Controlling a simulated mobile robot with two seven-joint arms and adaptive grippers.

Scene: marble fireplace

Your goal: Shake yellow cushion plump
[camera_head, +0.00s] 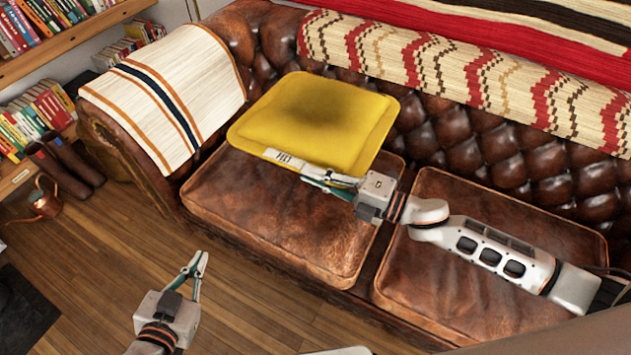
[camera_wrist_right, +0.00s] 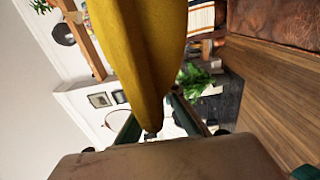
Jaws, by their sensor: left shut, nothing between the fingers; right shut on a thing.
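The yellow cushion (camera_head: 318,119) is over the left seat of a brown leather sofa, in front of the backrest. A small white label shows at its near edge. My right gripper (camera_head: 322,180) is shut on the cushion's near edge. In the right wrist view the cushion (camera_wrist_right: 140,50) rises edge-on from between the fingers (camera_wrist_right: 152,130). In the head view I cannot tell whether its underside touches the seat. My left gripper (camera_head: 197,266) is shut and empty, over the wooden floor in front of the sofa.
The sofa's left seat cushion (camera_head: 270,225) and right seat cushion (camera_head: 480,285) are bare leather. A striped throw (camera_head: 165,95) covers the left armrest, and a patterned blanket (camera_head: 470,75) lies along the backrest. Bookshelves (camera_head: 35,115) and a copper watering can (camera_head: 45,203) stand at the left.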

